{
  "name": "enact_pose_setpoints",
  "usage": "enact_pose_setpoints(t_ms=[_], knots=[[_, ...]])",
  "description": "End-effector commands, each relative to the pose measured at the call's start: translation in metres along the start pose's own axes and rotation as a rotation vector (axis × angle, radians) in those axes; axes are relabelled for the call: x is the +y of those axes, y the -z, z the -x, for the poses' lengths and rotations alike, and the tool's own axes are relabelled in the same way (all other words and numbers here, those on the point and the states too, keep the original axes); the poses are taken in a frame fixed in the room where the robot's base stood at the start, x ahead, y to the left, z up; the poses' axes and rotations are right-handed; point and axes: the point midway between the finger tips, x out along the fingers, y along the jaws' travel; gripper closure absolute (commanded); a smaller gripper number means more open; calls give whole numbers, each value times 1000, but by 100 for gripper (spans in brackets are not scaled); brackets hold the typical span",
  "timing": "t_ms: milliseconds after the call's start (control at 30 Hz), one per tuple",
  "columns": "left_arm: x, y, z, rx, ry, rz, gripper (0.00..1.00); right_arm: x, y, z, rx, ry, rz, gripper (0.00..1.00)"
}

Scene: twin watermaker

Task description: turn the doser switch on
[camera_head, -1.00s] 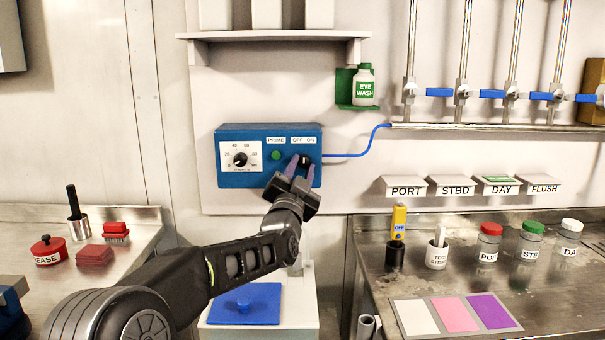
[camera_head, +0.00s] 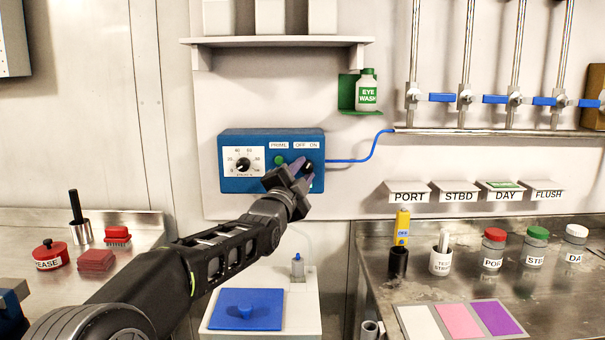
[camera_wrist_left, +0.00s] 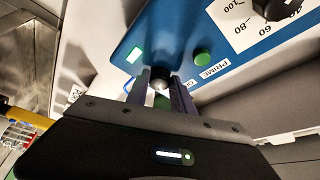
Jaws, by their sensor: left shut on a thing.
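The blue doser box (camera_head: 232,183) is on the wall panel in the head view, with a dial (camera_head: 243,164), a green PRIME button (camera_head: 281,160) and OFF and ON labels. The dark switch knob (camera_head: 308,166) is below those labels. My left gripper (camera_head: 301,168) is at the knob, with its fingers on either side. In the left wrist view, the fingers are shut on the knob (camera_wrist_left: 160,84), and a lit green rectangle (camera_wrist_left: 135,55) shows on the box. The fingers partly hide the knob. My right gripper is not in view.
A blue tube (camera_head: 362,158) runs from the box's right side. An eye wash bottle (camera_head: 367,92) stands on a green bracket above right. A blue lid (camera_head: 222,312) lies on the white unit below. Labelled jars stand on the right counter.

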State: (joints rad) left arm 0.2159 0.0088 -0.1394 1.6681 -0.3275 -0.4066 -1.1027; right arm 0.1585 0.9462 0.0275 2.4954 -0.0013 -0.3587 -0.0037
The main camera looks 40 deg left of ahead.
Motion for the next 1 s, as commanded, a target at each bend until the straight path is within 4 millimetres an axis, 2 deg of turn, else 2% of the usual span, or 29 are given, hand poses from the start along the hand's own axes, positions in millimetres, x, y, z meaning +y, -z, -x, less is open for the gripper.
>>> enact_pose_setpoints(t_ms=[167, 200, 433, 767, 867, 1000], knots=[[0, 0, 0, 0, -1, -2, 100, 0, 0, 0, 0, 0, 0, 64], [0, 0, 0, 0, 0, -2, 70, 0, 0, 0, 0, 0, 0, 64], [0, 0, 0, 1, 0, 0, 51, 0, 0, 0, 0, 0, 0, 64], [0, 0, 2, 0, 1, 1, 50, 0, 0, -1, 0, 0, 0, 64], [0, 0, 10, 1, 2, 1, 50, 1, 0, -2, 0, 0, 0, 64], [0, 0, 31, 1, 2, 1, 50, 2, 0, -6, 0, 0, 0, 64]])
